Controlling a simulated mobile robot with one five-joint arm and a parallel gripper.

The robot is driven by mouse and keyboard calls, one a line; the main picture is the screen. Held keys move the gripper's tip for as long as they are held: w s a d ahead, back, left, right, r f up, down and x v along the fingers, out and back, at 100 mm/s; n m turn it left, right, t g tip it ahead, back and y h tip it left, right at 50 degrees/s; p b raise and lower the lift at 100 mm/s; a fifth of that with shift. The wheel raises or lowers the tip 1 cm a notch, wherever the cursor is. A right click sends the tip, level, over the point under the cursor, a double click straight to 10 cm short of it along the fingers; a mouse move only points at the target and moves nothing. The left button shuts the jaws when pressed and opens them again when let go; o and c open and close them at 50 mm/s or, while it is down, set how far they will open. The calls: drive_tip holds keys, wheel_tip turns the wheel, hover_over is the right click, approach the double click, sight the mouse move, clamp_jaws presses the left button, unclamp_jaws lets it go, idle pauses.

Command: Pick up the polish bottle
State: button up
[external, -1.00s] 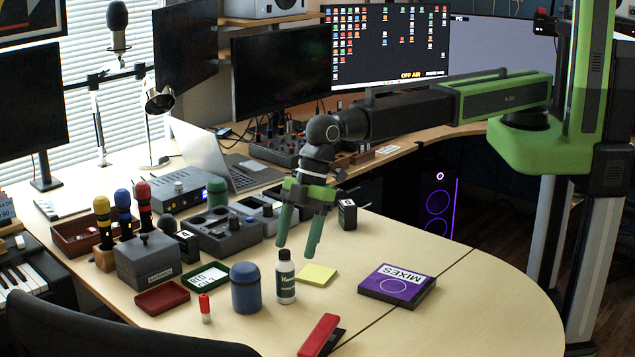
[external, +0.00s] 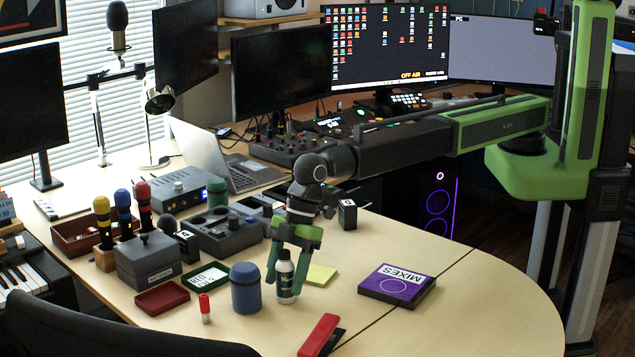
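My gripper (external: 286,277) points down at the bottle. Its two green fingers are apart, one on the left and one on the right of the bottle. The bottle's cap reaches up between them. I cannot tell whether either finger touches the bottle.
The blue canister (external: 246,288) stands close on the bottle's left. The yellow note pad (external: 320,275) lies just right. A red stapler (external: 320,335) is in front, and a purple MIXES box (external: 397,285) is farther right.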

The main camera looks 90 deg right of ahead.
sight(286, 250)
clamp_jaws()
wheel_tip(286, 250, up, 5)
drive_tip(key=p, duration=0.4)
drive_tip(key=shift+f+p, duration=0.2)
drive_tip(key=shift+p, duration=0.1)
drive_tip(key=d+r+p, duration=0.6)
drive_tip(key=d, duration=0.5)
drive_tip(key=shift+w+d+r, duration=0.2)
drive_tip(key=shift+w+d, duration=0.05)
drive_tip(key=shift+d, duration=0.15)
